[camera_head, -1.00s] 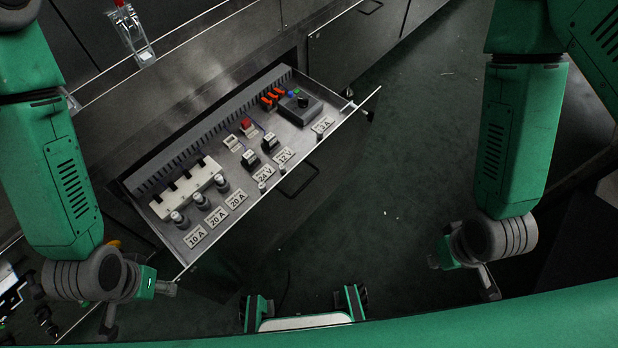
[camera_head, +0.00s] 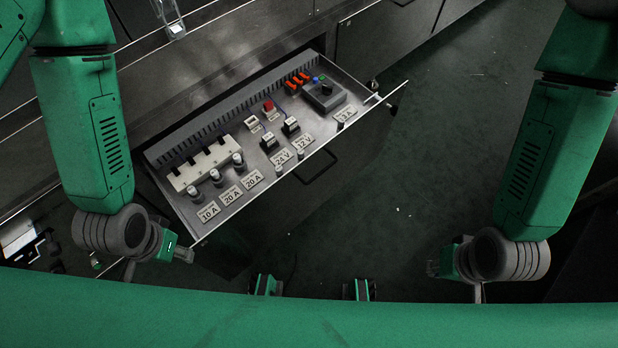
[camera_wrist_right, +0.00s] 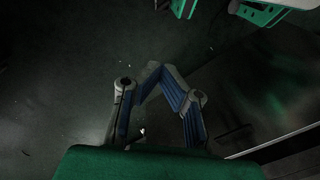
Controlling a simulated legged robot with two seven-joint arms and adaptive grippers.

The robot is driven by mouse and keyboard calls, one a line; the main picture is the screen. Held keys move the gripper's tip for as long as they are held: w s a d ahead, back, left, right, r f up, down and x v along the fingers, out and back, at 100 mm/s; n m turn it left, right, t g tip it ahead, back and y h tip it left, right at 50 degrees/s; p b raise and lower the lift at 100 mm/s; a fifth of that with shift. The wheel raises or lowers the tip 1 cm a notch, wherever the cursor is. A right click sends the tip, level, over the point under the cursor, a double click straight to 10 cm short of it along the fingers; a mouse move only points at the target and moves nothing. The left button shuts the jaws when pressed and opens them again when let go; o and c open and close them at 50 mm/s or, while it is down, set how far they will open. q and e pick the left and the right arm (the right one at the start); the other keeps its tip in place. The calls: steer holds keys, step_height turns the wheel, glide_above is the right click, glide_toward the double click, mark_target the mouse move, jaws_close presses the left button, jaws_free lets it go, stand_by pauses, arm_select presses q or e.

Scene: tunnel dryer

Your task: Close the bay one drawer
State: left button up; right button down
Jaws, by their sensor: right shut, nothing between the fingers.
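The open drawer (camera_head: 294,164) juts out of the grey cabinet in the middle of the head view, with its handle (camera_head: 318,168) on the front face. It holds labelled fuses, switches and a dark control box (camera_head: 323,95). I cannot read a bay number on it. My left gripper (camera_head: 184,254) is just below the drawer's near left corner in the picture; whether it touches is unclear, and its finger gap is not readable. My right gripper (camera_head: 433,268) is over the floor, apart from the drawer to its lower right. In the wrist view its blue-padded fingers (camera_wrist_right: 158,70) are shut and empty.
The cabinet front (camera_head: 225,62) runs diagonally behind the drawer. A small clear-and-metal item (camera_head: 170,20) is on its upper surface. Dark floor (camera_head: 430,150) lies free to the right of the drawer. White and dark equipment (camera_head: 25,243) is at the far left.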

steer(key=w+a+f+m+y, duration=0.1)
steer(key=a+m+y, duration=0.2)
steer(key=a+m, duration=0.55)
steer(key=m+t+y, duration=0.2)
steer(key=m+t, duration=0.4)
steer(key=m, duration=1.1)
glide_toward(293, 173)
steer(key=s+d+r, duration=0.2)
steer(key=s+d, duration=0.2)
steer(key=d, duration=0.1)
steer(key=b+x, duration=0.1)
steer(key=x, duration=0.3)
steer(key=a+r+b+x, duration=0.1)
steer(key=x, duration=0.3)
steer(key=b+x, duration=0.1)
steer(key=x, duration=0.3)
steer(key=shift+w+a+r+b, duration=0.2)
steer(key=shift+a+b, duration=0.15)
steer(key=shift+a, duration=0.05)
steer(key=shift+w+a, duration=0.45)
